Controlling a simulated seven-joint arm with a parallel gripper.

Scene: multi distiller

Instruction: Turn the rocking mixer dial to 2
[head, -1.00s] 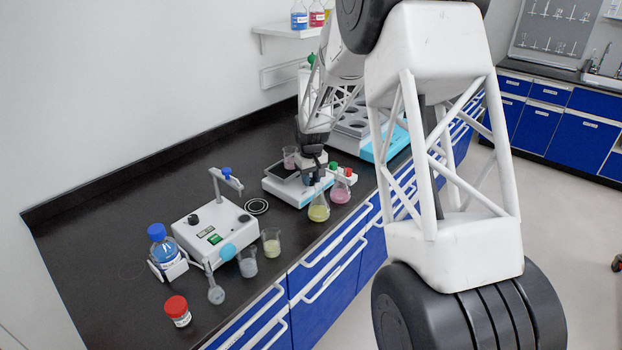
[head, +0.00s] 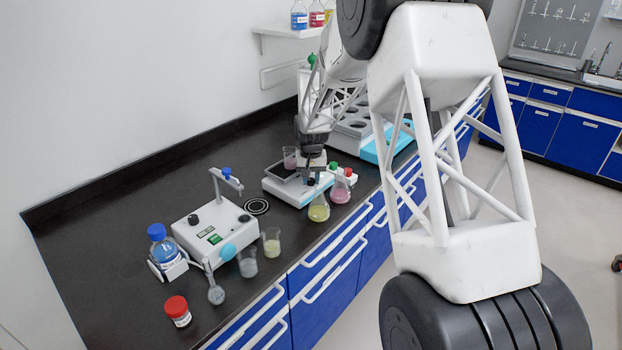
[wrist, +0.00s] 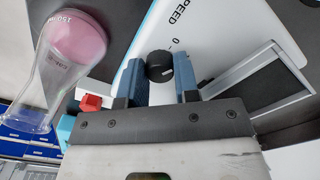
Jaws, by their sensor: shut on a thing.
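The rocking mixer (head: 292,192) is a white device with a light-blue lower edge and a dark top tray, in the middle of the bench in the head view. Its white panel (wrist: 200,40) fills the upper wrist view and reads "SPEED" and "0". The black round dial (wrist: 158,66) sits between my gripper's two blue-grey fingers (wrist: 159,82). My gripper is shut on the dial, one finger on each side. A small pale mark shows on the dial, but I cannot read its setting. In the head view my gripper (head: 312,166) is over the mixer, partly hidden.
A flask with pink liquid (wrist: 75,50) stands close left of my gripper in the wrist view, beside a red cap (wrist: 91,102). A flask with yellow liquid (head: 318,210) stands before the mixer. Another white device (head: 208,232) and beakers are to the left.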

